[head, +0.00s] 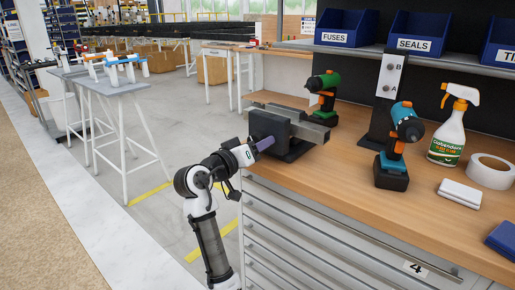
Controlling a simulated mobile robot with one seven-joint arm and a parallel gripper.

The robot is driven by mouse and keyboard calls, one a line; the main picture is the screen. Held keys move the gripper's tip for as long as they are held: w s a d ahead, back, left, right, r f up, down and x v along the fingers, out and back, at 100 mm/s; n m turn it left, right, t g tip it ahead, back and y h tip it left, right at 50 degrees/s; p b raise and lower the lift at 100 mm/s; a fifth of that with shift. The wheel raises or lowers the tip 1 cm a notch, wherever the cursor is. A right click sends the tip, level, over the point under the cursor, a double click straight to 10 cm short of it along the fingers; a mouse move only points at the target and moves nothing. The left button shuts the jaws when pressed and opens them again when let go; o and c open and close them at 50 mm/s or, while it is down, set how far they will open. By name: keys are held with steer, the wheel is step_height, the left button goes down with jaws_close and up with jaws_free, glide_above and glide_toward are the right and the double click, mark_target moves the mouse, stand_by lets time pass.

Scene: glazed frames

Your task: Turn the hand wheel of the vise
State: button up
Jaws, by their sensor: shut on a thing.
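The vise (290,132) is a dark grey block with a lighter metal bar, mounted at the left front edge of the wooden workbench. My gripper (256,146) is at the vise's front face, at the end of my white and black arm. The rest of the hand wheel is hidden or too small to make out.
The workbench (345,170) holds a green drill (323,90), a teal and orange drill (400,140), a spray bottle (449,128) and a tape roll (490,171). Drawers (320,245) lie below its front edge. A small table (105,85) stands at the left, with open floor between.

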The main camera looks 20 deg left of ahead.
steer(key=shift+s+a+f, duration=0.1)
steer(key=shift+a+f, duration=0.05)
steer(key=shift+f, duration=0.05)
steer(key=o, duration=0.9)
steer(key=shift+s+r, duration=0.1)
steer(key=shift+o, duration=0.2)
steer(key=shift+r, duration=0.1)
steer(key=b+v, duration=0.1)
steer(key=v, duration=1.2)
steer(key=shift+s, duration=0.35)
